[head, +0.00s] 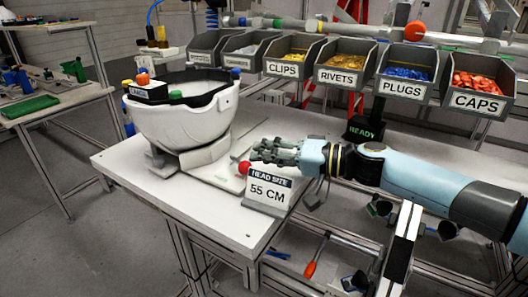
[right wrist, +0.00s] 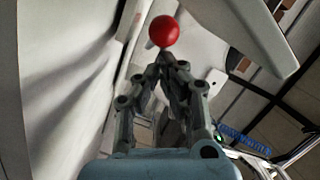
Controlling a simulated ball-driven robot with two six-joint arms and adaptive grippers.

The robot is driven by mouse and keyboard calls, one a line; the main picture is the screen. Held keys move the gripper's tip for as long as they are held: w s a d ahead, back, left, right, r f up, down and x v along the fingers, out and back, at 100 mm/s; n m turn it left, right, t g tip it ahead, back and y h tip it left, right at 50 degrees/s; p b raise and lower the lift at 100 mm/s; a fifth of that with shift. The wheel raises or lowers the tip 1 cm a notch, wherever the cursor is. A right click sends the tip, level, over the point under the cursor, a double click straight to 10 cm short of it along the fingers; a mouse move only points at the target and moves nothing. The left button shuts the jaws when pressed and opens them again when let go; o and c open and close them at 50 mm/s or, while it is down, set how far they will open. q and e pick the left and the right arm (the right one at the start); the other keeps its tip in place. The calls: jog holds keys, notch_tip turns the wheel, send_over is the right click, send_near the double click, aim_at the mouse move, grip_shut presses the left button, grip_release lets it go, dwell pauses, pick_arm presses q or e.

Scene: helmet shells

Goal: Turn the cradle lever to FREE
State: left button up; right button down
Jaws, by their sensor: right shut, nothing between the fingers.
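A white helmet shell (head: 180,122) sits open side up on the grey cradle (head: 207,153) on the white table. The lever's red ball knob (head: 244,168) shows beside the cradle, just left of my right gripper (head: 256,152). In the right wrist view the red knob (right wrist: 164,31) is just beyond the tips of my right gripper (right wrist: 166,62). Its fingers are together with nothing between them. I cannot tell whether they touch the knob or the lever. The lever's shaft and any FREE marking are hidden or too small to read. My left gripper is out of view.
A "HEAD SIZE 55 CM" sign (head: 268,192) stands close below the right gripper. A dark "READY" sign (head: 363,131) stands behind my right forearm. Labelled bins, including CLIPS (head: 283,69) and CAPS (head: 478,102), line the back. The table's front left is bare.

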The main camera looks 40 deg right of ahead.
jog(key=shift+s+a+m+t+h, duration=0.3)
jog(key=shift+a+m+t+h, duration=0.15)
jog(key=shift+m+h, duration=0.3)
jog(key=shift+s+a+b, duration=0.15)
jog(key=shift+a+b, duration=0.25)
jog(key=shift+a, duration=0.1)
jog(key=shift+d, duration=0.1)
